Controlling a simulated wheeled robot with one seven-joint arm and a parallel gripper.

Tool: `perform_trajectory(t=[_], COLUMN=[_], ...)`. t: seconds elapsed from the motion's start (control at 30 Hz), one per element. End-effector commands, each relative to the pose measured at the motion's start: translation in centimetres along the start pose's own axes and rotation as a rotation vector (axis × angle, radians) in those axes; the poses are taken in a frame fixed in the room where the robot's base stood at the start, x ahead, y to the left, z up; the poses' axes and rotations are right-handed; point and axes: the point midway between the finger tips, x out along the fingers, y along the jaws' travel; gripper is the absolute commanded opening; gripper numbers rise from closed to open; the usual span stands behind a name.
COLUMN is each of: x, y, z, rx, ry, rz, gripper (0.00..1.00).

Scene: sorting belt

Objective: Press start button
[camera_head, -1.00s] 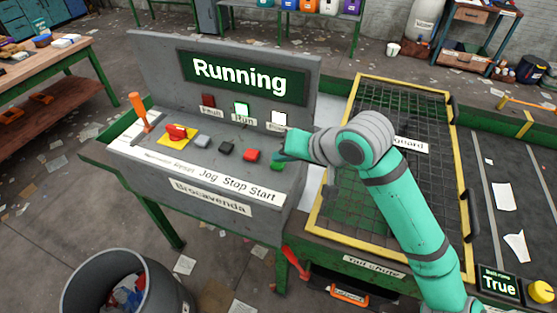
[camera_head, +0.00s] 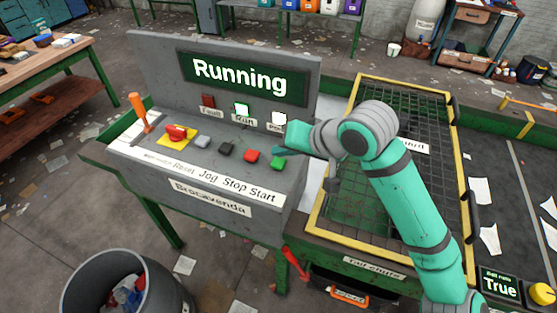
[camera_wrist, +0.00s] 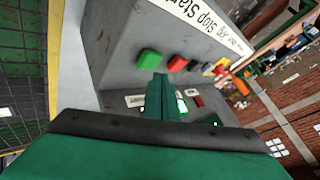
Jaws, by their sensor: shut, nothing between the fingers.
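The green start button (camera_head: 278,163) is the rightmost in the row on the grey control panel (camera_head: 220,172), above the word Start. My gripper (camera_head: 284,151) is shut and empty, just above and behind the button in the head view. In the wrist view, the closed fingertips (camera_wrist: 160,77) show close to the green button (camera_wrist: 150,59); a gap seems to lie between them. The display (camera_head: 240,77) reads "Running". The Run lamp (camera_head: 241,108) is lit green, and the lamp to its right is lit white.
The red stop button (camera_head: 250,156) sits left of the start button, with black and grey buttons beyond. A red knob on a yellow plate (camera_head: 176,137) and an orange lever (camera_head: 138,108) are further left. A yellow-framed mesh guard (camera_head: 347,185) lies right of the panel.

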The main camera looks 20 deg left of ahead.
Motion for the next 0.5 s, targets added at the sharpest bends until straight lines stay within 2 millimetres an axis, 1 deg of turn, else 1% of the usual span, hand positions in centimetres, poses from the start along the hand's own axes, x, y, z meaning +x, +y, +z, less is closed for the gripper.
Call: perform_trajectory(t=[0.5], x=[-3.0], y=[-1.9], z=[-2.1], rx=[0.001], ry=[0.003], rz=[0.003], gripper=[0.00])
